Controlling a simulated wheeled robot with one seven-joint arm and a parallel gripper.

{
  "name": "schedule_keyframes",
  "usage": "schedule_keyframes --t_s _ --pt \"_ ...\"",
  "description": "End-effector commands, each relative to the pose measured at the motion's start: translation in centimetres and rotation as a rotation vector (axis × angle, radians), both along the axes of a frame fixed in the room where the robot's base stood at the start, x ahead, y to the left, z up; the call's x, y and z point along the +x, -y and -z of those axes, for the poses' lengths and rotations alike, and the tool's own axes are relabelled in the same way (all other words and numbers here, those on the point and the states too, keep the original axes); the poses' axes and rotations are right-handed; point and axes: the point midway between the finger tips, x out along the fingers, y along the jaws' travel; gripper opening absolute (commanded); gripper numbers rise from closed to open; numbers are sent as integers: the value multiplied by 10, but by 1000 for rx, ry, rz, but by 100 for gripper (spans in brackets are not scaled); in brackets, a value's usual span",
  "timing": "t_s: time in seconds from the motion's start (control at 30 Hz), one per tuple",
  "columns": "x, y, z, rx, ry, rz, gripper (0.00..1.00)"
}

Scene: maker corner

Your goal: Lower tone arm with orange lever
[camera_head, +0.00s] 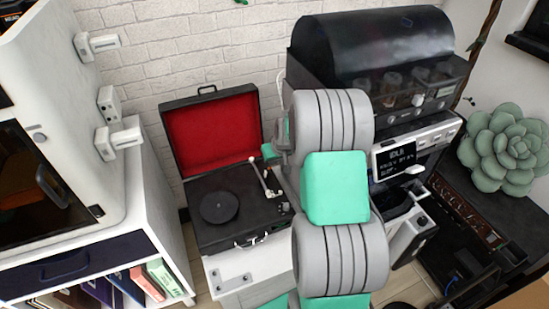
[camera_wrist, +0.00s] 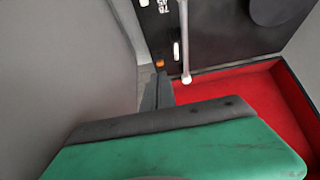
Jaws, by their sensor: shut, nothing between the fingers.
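The record player (camera_head: 235,232) is a black case with a red-lined lid (camera_head: 212,135) standing open. Its dark round platter (camera_head: 219,207) is bare, and it also shows at the top right of the wrist view (camera_wrist: 280,10). The silver tone arm (camera_head: 260,178) lies right of the platter and also shows in the wrist view (camera_wrist: 185,40). The small orange lever (camera_wrist: 160,64) is beside the tone arm. My gripper (camera_wrist: 159,82) is shut and empty, its dark fingertips just short of the lever; I cannot tell whether they touch. In the head view my arm mostly hides the gripper.
A white cabinet (camera_head: 170,215) with books stands at the left. A machine with a dark domed hood (camera_head: 375,45) and a small display (camera_head: 395,158) stands at the right, close to my arm. The open lid is close to my gripper. A white brick wall is behind.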

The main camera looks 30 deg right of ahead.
Motion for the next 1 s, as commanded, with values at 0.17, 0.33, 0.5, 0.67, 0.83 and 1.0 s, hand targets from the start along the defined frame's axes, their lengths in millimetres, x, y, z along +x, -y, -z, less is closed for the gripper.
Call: schedule_keyframes --t_s 0.17,0.33,0.5,0.67,0.83,1.0 --pt "-15 -4 -30 0 -1 -4 0" --pt "-21 -2 -35 1 -1 1 0" --pt "-22 1 -34 0 -1 6 0" --pt "-22 1 -34 0 -1 7 0" --pt "-27 -17 -62 -1 -8 -9 0" --pt "-77 -91 -161 -1 -62 -59 0"
